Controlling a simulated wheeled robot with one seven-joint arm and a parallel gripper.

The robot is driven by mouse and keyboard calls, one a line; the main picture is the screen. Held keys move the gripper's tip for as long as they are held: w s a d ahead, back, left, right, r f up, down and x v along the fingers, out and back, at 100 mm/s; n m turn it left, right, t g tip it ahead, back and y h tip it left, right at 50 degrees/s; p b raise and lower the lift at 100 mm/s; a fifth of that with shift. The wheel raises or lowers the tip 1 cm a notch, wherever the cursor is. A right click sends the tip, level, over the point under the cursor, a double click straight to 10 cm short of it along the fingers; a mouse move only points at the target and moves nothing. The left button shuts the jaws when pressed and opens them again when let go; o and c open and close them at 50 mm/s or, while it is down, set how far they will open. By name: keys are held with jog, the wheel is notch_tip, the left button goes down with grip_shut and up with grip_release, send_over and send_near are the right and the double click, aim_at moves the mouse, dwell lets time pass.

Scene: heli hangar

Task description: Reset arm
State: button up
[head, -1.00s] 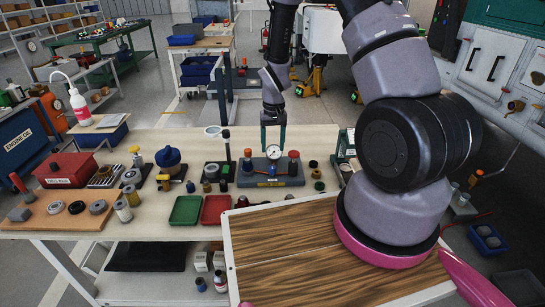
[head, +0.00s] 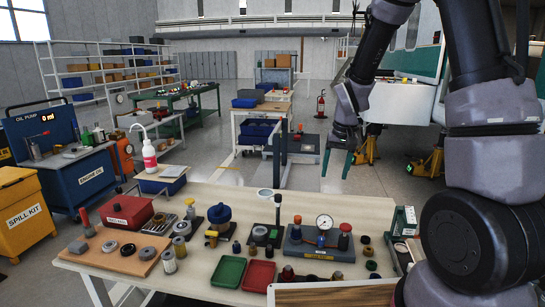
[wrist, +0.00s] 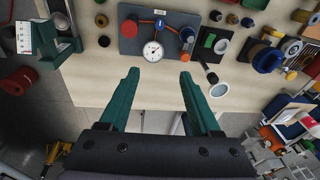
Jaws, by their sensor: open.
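My gripper (head: 337,165) is raised above the far right edge of the workbench (head: 205,194) in the head view. Its green fingers are apart with nothing between them. The wrist view shows both fingers (wrist: 155,100) spread, pointing toward the bench. A dial gauge (head: 324,222) on a grey base plate (head: 318,246) stands on the bench below and to the left of the gripper in the head view. In the wrist view the gauge (wrist: 153,51) lies beyond the fingertips, apart from them.
A green tray (head: 229,271) and a red tray (head: 259,275) lie at the bench front. A white and red bottle (head: 149,155) stands at the back left. A yellow spill kit bin (head: 23,217) is at far left. Open floor (head: 385,178) lies beyond the bench.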

jog(key=s+d+r+m+t, duration=0.1)
jog(key=s+r, duration=0.3)
jog(key=r, duration=0.4)
jog(key=s+d+r+t, duration=0.2)
jog(key=s+r, duration=0.1)
jog(key=r, duration=0.5)
jog(key=s+r+t, duration=0.1)
jog(key=s+r, duration=0.3)
jog(key=s, duration=0.3)
jog(key=s+r+m+t+y, duration=0.1)
jog(key=s+r, duration=0.4)
jog(key=s, duration=0.1)
jog(key=shift+s+d+r+m+t, duration=0.3)
jog(key=shift+s+d, duration=0.1)
